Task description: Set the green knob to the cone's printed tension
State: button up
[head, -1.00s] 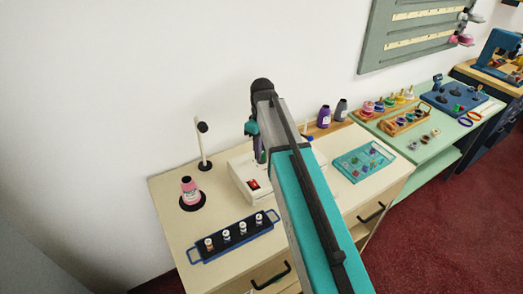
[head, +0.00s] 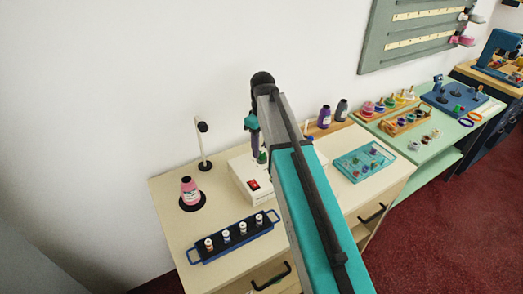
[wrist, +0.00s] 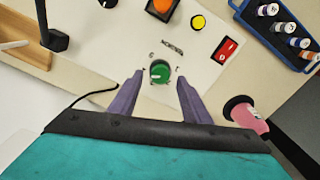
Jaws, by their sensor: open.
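The green knob (wrist: 159,71) sits on the white machine (wrist: 190,50) in the wrist view, with a pale pointer mark and small marks around it. My gripper (wrist: 158,82) is open, with one purple finger to each side of the knob and no visible contact. In the head view my gripper (head: 257,155) hangs over the white machine (head: 241,178), beside the knob (head: 262,157). The pink thread cone (head: 190,190) stands on a black disc at the left; it also shows in the wrist view (wrist: 246,113). Its printed label is too small to read.
A blue rack (head: 235,238) of small spools stands at the front of the table. The machine also bears a red switch (wrist: 225,49), a yellow button (wrist: 198,22) and an orange part (wrist: 160,8). A teal tray (head: 364,161) lies to the right. A thin post (head: 203,145) rises behind the cone.

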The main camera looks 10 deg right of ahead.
aim_at(262, 153)
notch_tip(262, 153, up, 12)
jog(key=b, duration=0.2)
jog(key=shift+b, duration=0.4)
dwell(0.5)
